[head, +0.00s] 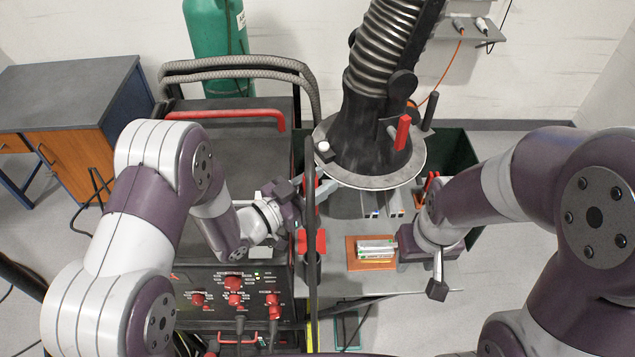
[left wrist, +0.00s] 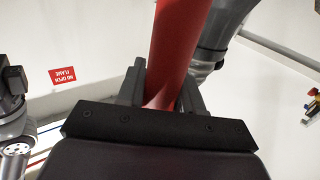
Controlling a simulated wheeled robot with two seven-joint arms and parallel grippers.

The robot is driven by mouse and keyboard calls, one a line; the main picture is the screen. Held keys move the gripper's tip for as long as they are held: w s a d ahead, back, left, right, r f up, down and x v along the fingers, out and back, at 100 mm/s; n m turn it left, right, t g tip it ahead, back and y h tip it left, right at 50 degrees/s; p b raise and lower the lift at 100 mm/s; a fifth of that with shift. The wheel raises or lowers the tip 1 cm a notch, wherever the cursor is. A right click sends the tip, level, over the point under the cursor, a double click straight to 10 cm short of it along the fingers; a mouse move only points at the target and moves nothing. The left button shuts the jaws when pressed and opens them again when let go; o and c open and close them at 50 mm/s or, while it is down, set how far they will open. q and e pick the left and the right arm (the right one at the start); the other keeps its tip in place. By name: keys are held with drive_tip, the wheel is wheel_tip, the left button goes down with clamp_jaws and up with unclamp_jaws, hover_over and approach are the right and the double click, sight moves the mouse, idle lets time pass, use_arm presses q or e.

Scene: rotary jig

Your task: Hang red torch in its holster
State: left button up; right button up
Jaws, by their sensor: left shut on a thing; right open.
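The red torch (left wrist: 178,50) runs up between the fingers of my left gripper (left wrist: 160,95) in the left wrist view. In the head view my left gripper (head: 314,190) is shut on it beside the cart's right edge, and only a narrow red part of the torch (head: 309,182) shows behind a dark upright post. Below it, a dark tube-like cup (head: 311,270) with red at its top (head: 313,240) hangs at the cart's side; it looks like the holster. Whether the torch touches it is hidden. My right gripper (head: 398,244) is open, its fingers mostly hidden, over the bench.
A round extraction hood (head: 375,181) hangs over the bench (head: 400,279). The welding cart (head: 225,150) has hoses and a red handle (head: 225,114). A green cylinder (head: 218,45) stands behind.

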sight(308, 235)
use_arm(q)
drive_tip(key=shift+a+f+b, duration=0.15)
drive_tip(key=shift+f+b, duration=0.35)
wheel_tip(308, 235, down, 13)
drive_tip(key=b, duration=1.2)
drive_tip(key=shift+f, duration=0.2)
drive_tip(key=shift+f+b, duration=0.7)
drive_tip(key=shift+b, duration=0.2)
drive_tip(key=o, duration=1.1)
drive_tip(key=shift+s, duration=0.1)
